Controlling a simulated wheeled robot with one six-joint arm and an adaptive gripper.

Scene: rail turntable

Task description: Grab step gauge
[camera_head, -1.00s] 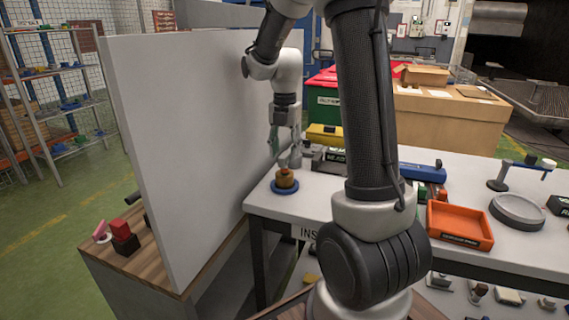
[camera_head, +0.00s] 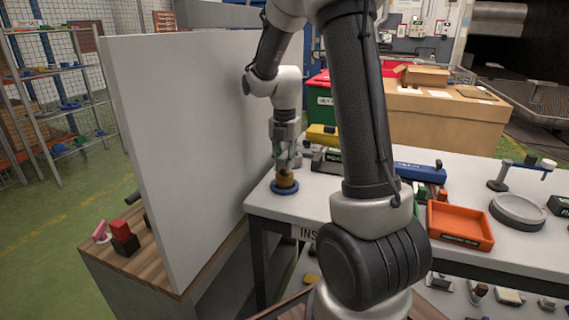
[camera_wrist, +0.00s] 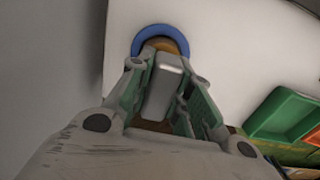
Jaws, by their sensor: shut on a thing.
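The step gauge (camera_head: 285,180) is a small gold-brown stepped cylinder with a blue round base. It stands upright on the left end of the white table, close to the tall grey panel. My gripper (camera_head: 286,166) points down over it and is shut on its upper part, which the fingers hide. In the wrist view the gauge's blue ring and brown body (camera_wrist: 160,27) show just beyond the fingertips. The base appears to rest on the table.
The tall grey panel (camera_head: 180,130) stands close to the left of my gripper. On the white table (camera_head: 310,205) are a blue tool (camera_head: 422,172), an orange tray (camera_head: 460,224) and a round grey dish (camera_head: 517,211). Green and yellow bins stand behind.

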